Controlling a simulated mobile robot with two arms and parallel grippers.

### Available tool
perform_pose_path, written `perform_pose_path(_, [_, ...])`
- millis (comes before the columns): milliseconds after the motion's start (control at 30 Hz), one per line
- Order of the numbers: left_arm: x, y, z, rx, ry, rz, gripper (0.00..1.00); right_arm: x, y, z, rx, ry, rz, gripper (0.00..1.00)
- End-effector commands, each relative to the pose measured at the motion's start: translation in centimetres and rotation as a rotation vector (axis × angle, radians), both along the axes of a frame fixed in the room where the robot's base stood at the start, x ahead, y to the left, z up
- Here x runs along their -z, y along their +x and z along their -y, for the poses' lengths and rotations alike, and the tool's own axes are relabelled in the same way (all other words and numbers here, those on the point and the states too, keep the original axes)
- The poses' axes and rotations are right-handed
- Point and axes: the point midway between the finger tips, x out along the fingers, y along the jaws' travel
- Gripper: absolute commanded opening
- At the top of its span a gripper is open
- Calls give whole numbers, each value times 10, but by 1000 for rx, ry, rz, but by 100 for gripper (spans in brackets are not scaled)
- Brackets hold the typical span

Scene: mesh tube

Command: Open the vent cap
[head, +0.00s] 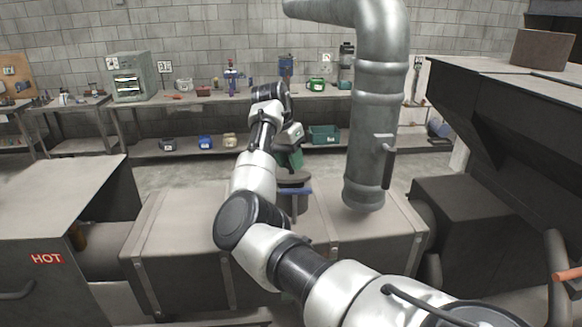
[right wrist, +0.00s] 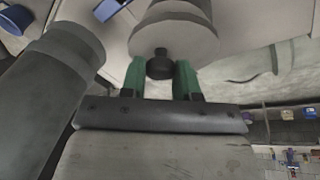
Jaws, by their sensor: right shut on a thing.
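The vent cap (head: 294,179) is a dark round disc on top of a short grey post that rises from the long box in the middle of the head view. In the right wrist view the cap (right wrist: 172,40) is a pale round disc with a small dark knob (right wrist: 160,67) at its centre. My right gripper (head: 291,160) is at the top of the cap. In the wrist view its two green fingers (right wrist: 161,74) stand on either side of the knob, shut on it. My left gripper is not in view.
A thick metal pipe (head: 376,110) stands just right of the cap; it seems to fill the left of the wrist view. A blue part (head: 298,191) is below the cap. A box marked HOT (head: 47,258) is at left, a dark hopper (head: 500,110) at right.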

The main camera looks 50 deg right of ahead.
Motion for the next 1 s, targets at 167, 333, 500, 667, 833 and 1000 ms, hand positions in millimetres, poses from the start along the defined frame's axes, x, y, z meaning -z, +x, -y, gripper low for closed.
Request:
perform_pose_path(167, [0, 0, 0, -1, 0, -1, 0, -7, 5, 7, 4, 61, -72, 0])
perform_pose_path(333, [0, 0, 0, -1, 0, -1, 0, -10, 8, 11, 7, 108, -126, 0])
perform_pose_path(500, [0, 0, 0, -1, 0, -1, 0, -12, 11, 11, 1, 127, -149, 0])
perform_pose_path(667, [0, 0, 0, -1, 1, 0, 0, -12, 12, 11, -1, 128, -155, 0])
perform_pose_path(833, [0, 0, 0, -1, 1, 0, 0, -12, 12, 11, -1, 127, -153, 0])
perform_pose_path(1000, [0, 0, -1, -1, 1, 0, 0, -12, 12, 10, -2, 126, -153, 52])
